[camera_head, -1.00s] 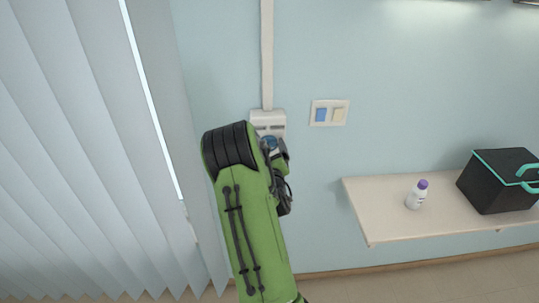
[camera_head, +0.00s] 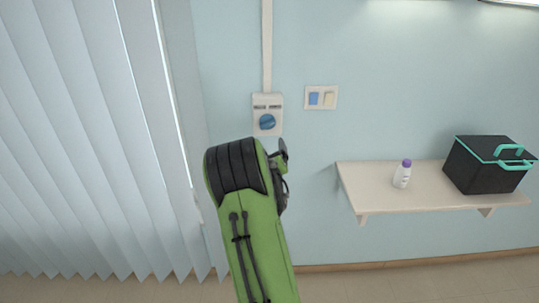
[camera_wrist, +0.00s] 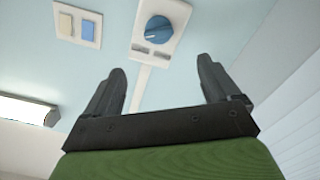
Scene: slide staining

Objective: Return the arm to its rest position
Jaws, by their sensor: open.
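My green arm rises from the bottom centre of the head view, bent at its black joint. My gripper (camera_wrist: 163,85) shows in the wrist view with its two dark fingers wide apart and nothing between them. In the head view the gripper is mostly hidden behind the arm; only dark parts show at its right side. Beyond the fingers, on the wall, is a white box with a blue round knob (camera_wrist: 158,28), clear of the fingers. The same knob (camera_head: 267,122) shows just above my arm in the head view.
A wall plate with a blue and a cream switch (camera_head: 321,98) is right of the knob box. A shelf (camera_head: 375,202) at the right bears a white bottle with a purple cap (camera_head: 402,174) and a black box with teal handles (camera_head: 490,166). Vertical blinds (camera_head: 90,140) hang at the left.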

